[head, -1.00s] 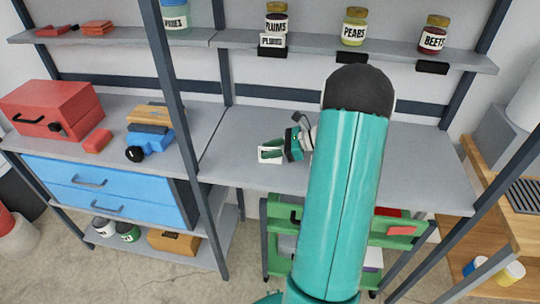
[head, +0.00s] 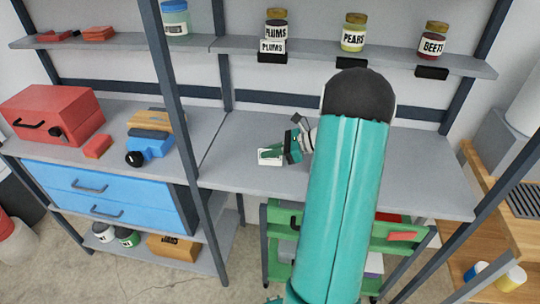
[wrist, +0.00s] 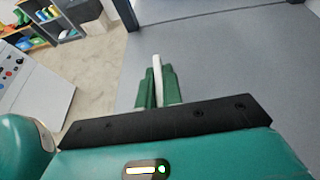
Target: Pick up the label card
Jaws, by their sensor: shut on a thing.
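My gripper (head: 272,156) is over the middle shelf, left of my teal arm. Its green fingers are shut on a small white label card (head: 263,159). In the wrist view the card (wrist: 157,68) shows edge-on as a thin white strip between the two green fingers (wrist: 157,90). I cannot tell whether the card still touches the shelf surface. Its printed face is not readable. Another white card reading PLUMS (head: 271,46) stands in a black holder under the plums jar (head: 277,22).
The middle shelf (head: 235,165) is mostly clear around my gripper. Jars of pears (head: 354,33) and beets (head: 433,39) stand above, with black holders (head: 351,62) on the upper shelf edge. A red toolbox (head: 50,112) is at left. A green cart (head: 283,215) stands below.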

